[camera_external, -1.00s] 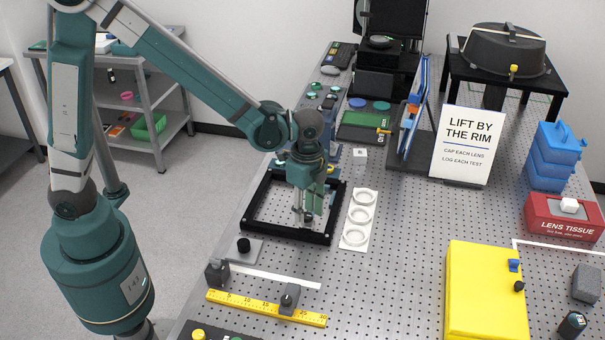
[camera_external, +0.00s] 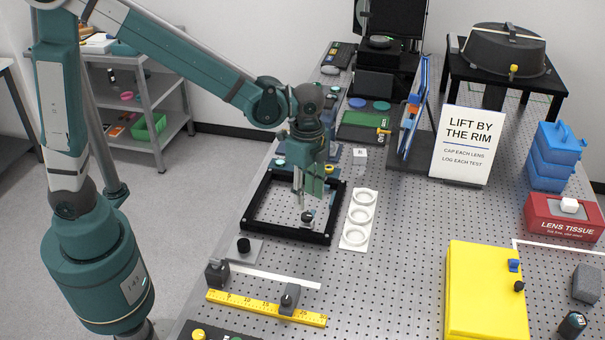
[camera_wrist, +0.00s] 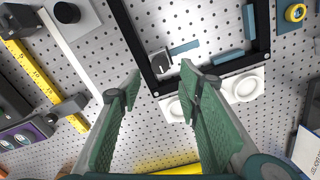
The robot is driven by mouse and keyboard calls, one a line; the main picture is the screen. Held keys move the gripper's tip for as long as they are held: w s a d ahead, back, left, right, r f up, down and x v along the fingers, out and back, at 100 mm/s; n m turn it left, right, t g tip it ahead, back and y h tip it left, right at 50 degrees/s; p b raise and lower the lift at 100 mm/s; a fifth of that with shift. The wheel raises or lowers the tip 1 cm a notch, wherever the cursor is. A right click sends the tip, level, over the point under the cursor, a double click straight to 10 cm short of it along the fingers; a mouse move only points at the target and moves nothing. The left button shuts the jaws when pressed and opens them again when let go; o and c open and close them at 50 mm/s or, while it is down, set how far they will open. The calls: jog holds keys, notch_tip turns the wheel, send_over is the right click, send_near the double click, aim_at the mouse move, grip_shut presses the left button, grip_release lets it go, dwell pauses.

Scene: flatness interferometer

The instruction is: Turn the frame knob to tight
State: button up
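The black square frame (camera_external: 262,231) lies on the perforated table. A small dark knob with a grey face (camera_wrist: 160,62) sits at the frame's near side in the wrist view, beside a short blue strip (camera_wrist: 184,48). The knob also shows in the external view (camera_external: 307,217), just under my gripper (camera_external: 304,203). In the wrist view my gripper (camera_wrist: 160,76) is open and empty, its green fingers spread to either side of the knob's line. The fingers appear above the knob and apart from it. Any tight marking is too small to read.
A white strip with several rings (camera_external: 358,220) lies right of the frame. A grey plate with a black knob (camera_external: 243,246), a yellow ruler (camera_external: 266,308) and a yellow case (camera_external: 486,290) are nearer the front. Perforated table between the rings and the case is clear.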

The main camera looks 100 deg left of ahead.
jog(key=shift+r, duration=2.65)
jog(key=shift+d, duration=0.1)
jog(key=s+d+r+n+t, duration=0.1)
jog(key=s+d+r+t, duration=0.15)
jog(key=s+d, duration=0.35)
jog(key=s+d+r+n+t, duration=0.1)
jog(key=s+d+r, duration=0.25)
jog(key=d, duration=0.45)
jog(key=s+d+f+n+t+b, duration=0.1)
jog(key=s+d+n+t, duration=0.1)
jog(key=s+d, duration=0.7)
jog(key=shift+s+d+n+t, duration=0.35)
jog(key=shift+s+t, duration=0.5)
jog(key=shift+s, duration=0.15)
